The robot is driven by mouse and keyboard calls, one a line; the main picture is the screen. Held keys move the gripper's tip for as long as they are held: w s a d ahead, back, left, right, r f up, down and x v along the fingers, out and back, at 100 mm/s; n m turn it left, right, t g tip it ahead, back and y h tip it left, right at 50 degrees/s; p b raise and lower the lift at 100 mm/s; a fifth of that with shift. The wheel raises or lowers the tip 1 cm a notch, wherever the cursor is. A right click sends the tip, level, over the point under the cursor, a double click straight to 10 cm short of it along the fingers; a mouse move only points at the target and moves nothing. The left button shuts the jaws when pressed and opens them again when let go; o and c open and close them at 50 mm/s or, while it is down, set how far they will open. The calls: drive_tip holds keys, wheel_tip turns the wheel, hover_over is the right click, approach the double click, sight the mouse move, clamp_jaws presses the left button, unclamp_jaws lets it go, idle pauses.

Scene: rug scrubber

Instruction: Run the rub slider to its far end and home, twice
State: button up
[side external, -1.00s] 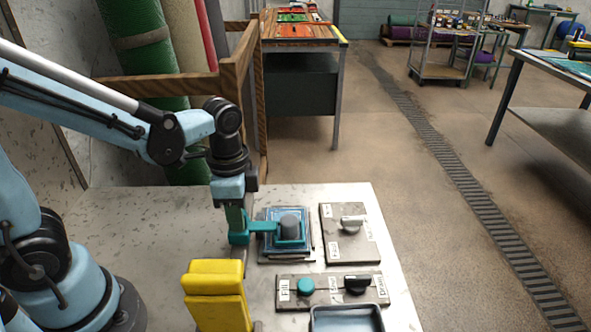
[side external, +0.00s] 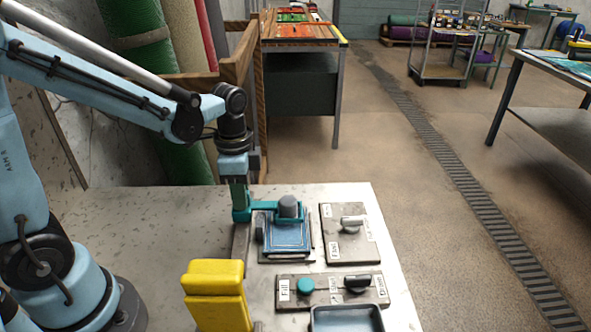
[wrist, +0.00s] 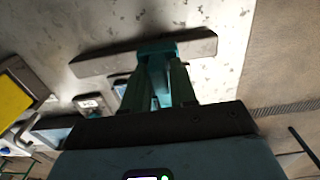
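The rub slider is a teal carriage (side external: 265,214) with a side arm bearing a grey cylindrical pad (side external: 289,207). The pad stands at the back edge of a blue framed tray (side external: 288,238). In the wrist view, the slider's teal block (wrist: 158,47) sits on a grey rail (wrist: 100,62). My gripper (side external: 239,203) points down at the slider from above. Its green fingers, also in the wrist view (wrist: 157,70), are closed around the teal block. The fingers hide part of the block.
To the right are a panel with a grey knob (side external: 352,223), a panel with teal and black knobs (side external: 330,288), and a grey basin (side external: 346,319). The left of the bench (side external: 150,225) is clear.

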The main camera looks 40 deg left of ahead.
drive_tip(key=o, duration=0.3)
drive_tip(key=shift+w+a, duration=0.15)
drive_tip(key=shift+o, duration=0.2)
wheel_tip(320, 180, up, 12)
idle(0.5)
